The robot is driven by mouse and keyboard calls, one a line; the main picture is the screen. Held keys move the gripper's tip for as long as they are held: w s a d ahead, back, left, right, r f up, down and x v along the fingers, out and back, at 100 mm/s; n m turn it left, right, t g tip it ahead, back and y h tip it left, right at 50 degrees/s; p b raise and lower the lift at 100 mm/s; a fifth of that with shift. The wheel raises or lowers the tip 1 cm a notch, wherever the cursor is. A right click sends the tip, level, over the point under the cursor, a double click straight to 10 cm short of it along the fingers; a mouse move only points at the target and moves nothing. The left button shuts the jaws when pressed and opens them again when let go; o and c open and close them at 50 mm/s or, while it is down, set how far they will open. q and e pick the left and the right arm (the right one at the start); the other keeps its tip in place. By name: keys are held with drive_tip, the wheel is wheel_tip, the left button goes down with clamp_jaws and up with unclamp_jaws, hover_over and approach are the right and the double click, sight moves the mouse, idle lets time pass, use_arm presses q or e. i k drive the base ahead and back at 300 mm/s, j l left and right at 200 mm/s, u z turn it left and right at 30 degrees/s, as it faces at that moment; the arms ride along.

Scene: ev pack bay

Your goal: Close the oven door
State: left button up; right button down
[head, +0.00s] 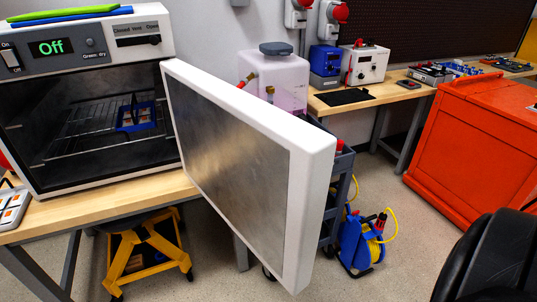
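The oven (85,55) stands on a wooden bench at the left, its display reading "Off". Its door (235,150) is swung wide open, hinged at the oven's right side and reaching out toward me over the floor. The door's metal inner face is turned to the left. Inside the oven, a blue holder (136,117) with small pieces sits on a wire rack (85,135). A dark rounded shape at the bottom right may be part of my arm. Neither of my grippers can be seen.
Behind the door are a cart (340,185) with a white tank (275,80) and a blue cable reel (360,243). A large orange cabinet (470,140) stands at the right. Floor between door and cabinet is partly clear.

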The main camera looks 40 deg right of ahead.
sight(266, 170)
drive_tip(key=l+u, duration=0.25)
drive_tip(key=l, duration=0.8)
drive_tip(key=l+u, duration=0.2)
drive_tip(key=l, duration=0.9)
